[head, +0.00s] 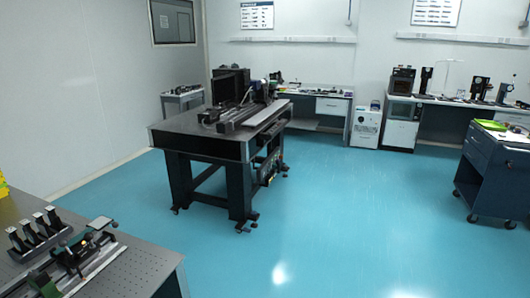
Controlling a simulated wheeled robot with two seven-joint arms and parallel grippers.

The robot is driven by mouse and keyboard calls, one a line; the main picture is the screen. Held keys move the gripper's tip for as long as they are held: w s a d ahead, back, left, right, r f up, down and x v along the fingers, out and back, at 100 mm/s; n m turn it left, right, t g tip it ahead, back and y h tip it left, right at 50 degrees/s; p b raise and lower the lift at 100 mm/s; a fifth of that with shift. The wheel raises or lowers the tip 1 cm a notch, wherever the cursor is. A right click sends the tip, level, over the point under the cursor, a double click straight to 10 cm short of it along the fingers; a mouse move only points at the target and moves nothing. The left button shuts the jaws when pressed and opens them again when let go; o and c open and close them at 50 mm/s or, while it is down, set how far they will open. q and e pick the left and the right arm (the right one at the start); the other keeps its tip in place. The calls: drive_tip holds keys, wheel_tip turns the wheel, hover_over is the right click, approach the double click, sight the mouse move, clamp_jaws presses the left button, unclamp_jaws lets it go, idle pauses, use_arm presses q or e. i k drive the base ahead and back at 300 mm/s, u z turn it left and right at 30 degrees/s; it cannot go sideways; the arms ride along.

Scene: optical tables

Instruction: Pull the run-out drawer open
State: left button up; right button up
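No drawer in the head view can be told for certain as the run-out drawer. A white drawer front (332,106) sits under the right end of the back bench and looks shut. A dark blue wheeled cabinet (490,165) stands at the right edge, partly cut off; its fronts look shut, but details are too small to tell. Neither of my grippers is in view.
A black optical table (200,134) with equipment stands mid-room on dark legs. Another perforated table (145,262) with optical parts fills the lower left. A white box unit (367,128) stands by the back benches. The blue floor (340,220) is clear at centre and right.

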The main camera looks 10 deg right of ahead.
sight(333, 104)
drive_tip(key=z, duration=1)
drive_tip(key=i, duration=1.8)
drive_tip(key=z, duration=0.6)
drive_tip(key=i, duration=4.15)
drive_tip(key=u, duration=0.4)
drive_tip(key=i, duration=2)
drive_tip(key=u, duration=0.65)
drive_tip(key=i, duration=1.7)
drive_tip(key=u, duration=0.5)
